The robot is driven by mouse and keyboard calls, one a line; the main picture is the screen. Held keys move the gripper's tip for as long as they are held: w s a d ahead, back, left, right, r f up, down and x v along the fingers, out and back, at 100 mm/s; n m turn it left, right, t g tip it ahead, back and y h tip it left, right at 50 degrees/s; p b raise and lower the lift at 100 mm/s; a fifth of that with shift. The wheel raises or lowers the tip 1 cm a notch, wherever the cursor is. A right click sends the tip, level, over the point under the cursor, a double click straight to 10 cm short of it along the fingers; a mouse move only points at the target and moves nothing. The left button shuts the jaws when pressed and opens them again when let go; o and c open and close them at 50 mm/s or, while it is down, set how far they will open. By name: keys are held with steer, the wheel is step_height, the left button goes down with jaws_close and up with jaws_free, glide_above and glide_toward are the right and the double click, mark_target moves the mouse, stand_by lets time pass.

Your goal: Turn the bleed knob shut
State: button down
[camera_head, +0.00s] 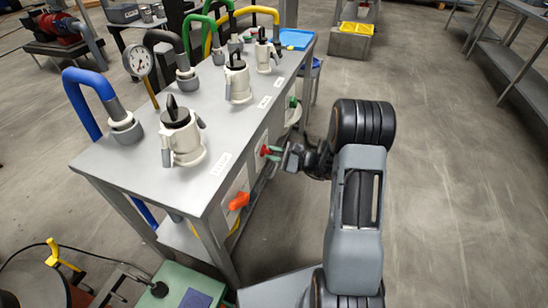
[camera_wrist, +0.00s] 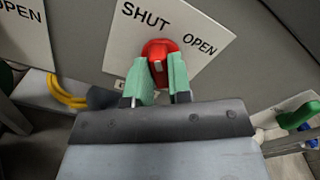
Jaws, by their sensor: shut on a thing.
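The red bleed knob (camera_wrist: 160,48) sits on a white plate (camera_wrist: 205,28) marked SHUT above it and OPEN to its upper right. A pale mark shows on the knob's face, but I cannot tell which word it points to. My gripper (camera_wrist: 162,80) has its green fingers on either side of the knob and is shut on it. In the head view my gripper (camera_head: 273,154) reaches the bench's front panel from the right, and the red knob (camera_head: 264,150) shows small at its tips.
An orange handle (camera_head: 240,201) sticks out of the same panel at the near end. A green handle (camera_wrist: 298,115) is at the right in the wrist view. White canisters (camera_head: 182,138) and colored hoses stand on the grey bench (camera_head: 150,170).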

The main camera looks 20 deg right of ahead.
steer(key=shift+f+n+b, duration=0.1)
steer(key=shift+n+b, duration=0.3)
steer(key=shift+n, duration=0.2)
steer(key=c, duration=1)
jaws_free()
steer(key=shift+c, duration=0.2)
steer(key=shift+s, duration=0.1)
steer(key=p+v, duration=0.2)
steer(key=v, duration=1.1)
steer(key=shift+s+d+p, duration=0.25)
steer(key=shift+d+p, duration=0.05)
steer(key=shift+p, duration=0.05)
